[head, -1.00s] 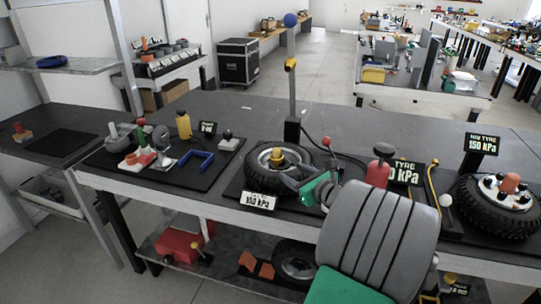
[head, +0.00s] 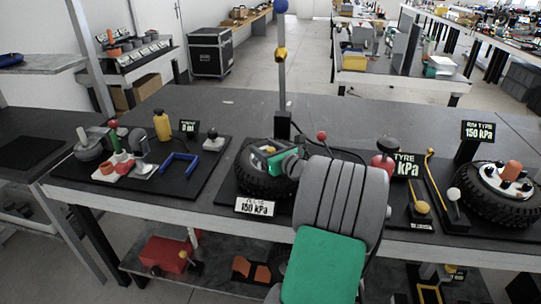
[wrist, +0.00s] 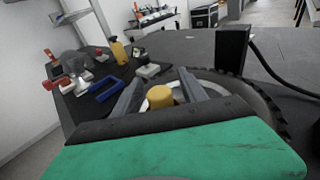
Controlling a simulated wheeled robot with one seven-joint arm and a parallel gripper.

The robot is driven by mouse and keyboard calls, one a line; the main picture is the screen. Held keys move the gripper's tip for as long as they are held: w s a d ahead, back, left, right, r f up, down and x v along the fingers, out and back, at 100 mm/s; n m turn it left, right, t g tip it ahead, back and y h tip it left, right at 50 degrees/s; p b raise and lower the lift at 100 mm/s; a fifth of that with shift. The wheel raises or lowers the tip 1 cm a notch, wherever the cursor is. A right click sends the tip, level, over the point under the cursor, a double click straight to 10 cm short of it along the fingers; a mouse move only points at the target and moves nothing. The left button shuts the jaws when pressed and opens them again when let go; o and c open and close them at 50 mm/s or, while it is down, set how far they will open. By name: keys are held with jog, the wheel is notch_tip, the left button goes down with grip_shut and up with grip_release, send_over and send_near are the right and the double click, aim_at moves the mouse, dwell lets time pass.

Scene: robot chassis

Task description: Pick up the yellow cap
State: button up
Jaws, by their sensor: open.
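The yellow cap (wrist: 160,96) sits at the hub of the left tyre (head: 258,187), which lies flat on the bench. In the wrist view the cap is between the two grey fingers of my gripper (wrist: 160,88), which are apart and open. I cannot tell whether either finger touches it. In the head view my gripper (head: 262,158) is over that tyre, and my green and grey arm hides the cap.
A post with a blue ball (head: 281,6) stands behind the tyre. A red-knobbed item (head: 386,150) and the right tyre (head: 500,195) are to the right. A tray of small tools (head: 205,165) lies left. The bench behind is mostly clear.

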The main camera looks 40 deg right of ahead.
grip_shut()
dwell(0.5)
